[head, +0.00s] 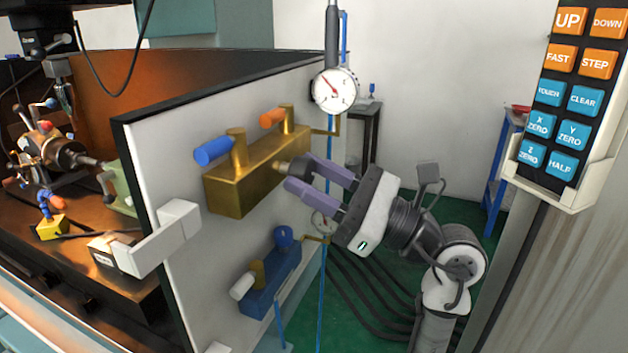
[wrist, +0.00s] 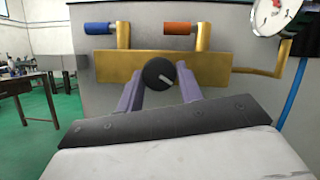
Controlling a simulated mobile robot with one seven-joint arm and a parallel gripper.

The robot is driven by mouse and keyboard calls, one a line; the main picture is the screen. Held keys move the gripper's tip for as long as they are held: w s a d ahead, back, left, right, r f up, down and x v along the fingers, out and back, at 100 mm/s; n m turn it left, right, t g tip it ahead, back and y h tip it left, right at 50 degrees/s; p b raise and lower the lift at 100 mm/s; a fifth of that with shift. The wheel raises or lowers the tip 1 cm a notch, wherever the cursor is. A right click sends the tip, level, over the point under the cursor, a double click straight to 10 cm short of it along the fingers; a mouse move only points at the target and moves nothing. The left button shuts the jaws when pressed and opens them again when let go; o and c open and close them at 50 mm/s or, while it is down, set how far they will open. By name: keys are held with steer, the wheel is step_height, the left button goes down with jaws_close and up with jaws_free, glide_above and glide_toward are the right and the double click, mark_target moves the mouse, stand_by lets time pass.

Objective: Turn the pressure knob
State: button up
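A round black knob with a white mark (wrist: 158,74) is on the front of a brass block in the wrist view. The mark points to the lower right. The brass block (head: 232,190) is on the white panel in the head view and also shows in the wrist view (wrist: 220,70). My gripper (head: 300,172) has two purple fingers, spread apart and pointing at the block's right part. In the wrist view the fingertips (wrist: 159,72) are on either side of the knob. I cannot tell whether they touch it.
A blue handle (head: 214,151) and an orange handle (head: 272,117) stand above the block. A dial gauge (head: 334,90) hangs to its upper right. A blue block (head: 271,282) with a blue knob (head: 283,236) is below. A button pad (head: 570,90) is at the far right.

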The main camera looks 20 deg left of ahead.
steer(key=o, duration=0.4)
steer(key=b+v, duration=0.2)
steer(key=v, duration=0.5)
steer(key=shift+d+f, duration=0.1)
steer(key=shift+d, duration=0.15)
